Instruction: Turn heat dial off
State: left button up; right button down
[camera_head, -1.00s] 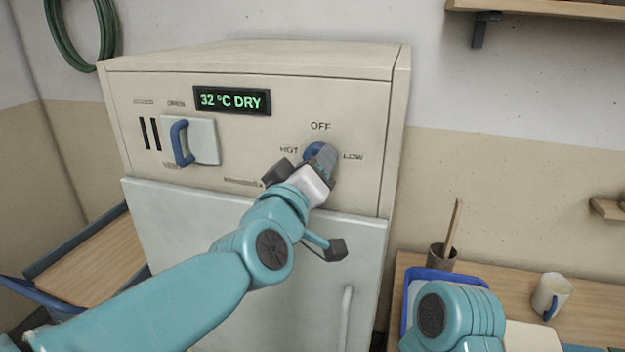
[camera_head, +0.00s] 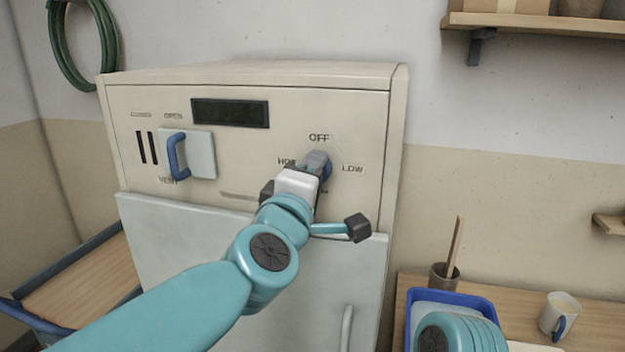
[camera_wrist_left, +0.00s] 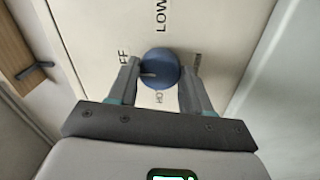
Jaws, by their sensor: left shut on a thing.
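The blue heat dial (camera_wrist_left: 160,66) is on the front of the cream kiln-like cabinet (camera_head: 345,110). In the wrist view my left gripper (camera_wrist_left: 158,78) has one finger on each side of the dial and is shut on it. A pale mark on the dial points toward the partly cut-off OFF label. In the head view the left gripper (camera_head: 316,163) covers most of the dial, below the OFF label and between HOT and LOW. The display (camera_head: 230,113) above is dark. My right gripper is out of view; only part of its arm shows at the bottom right.
A white plate with a blue vent handle (camera_head: 177,156) is left of the dial. The pale cabinet door (camera_head: 180,235) is below. At right, a table (camera_head: 590,320) holds a blue tray (camera_head: 455,294), a cup with a stick (camera_head: 443,277) and a mug (camera_head: 558,315).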

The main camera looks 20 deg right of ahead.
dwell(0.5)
pick_arm(q)
jog(key=o, duration=1)
jog(key=shift+o, duration=0.2)
jog(key=b+v, duration=0.2)
jog(key=v, duration=1.4)
jog(key=shift+s+a+f, duration=0.1)
jog(key=shift+a, duration=0.05)
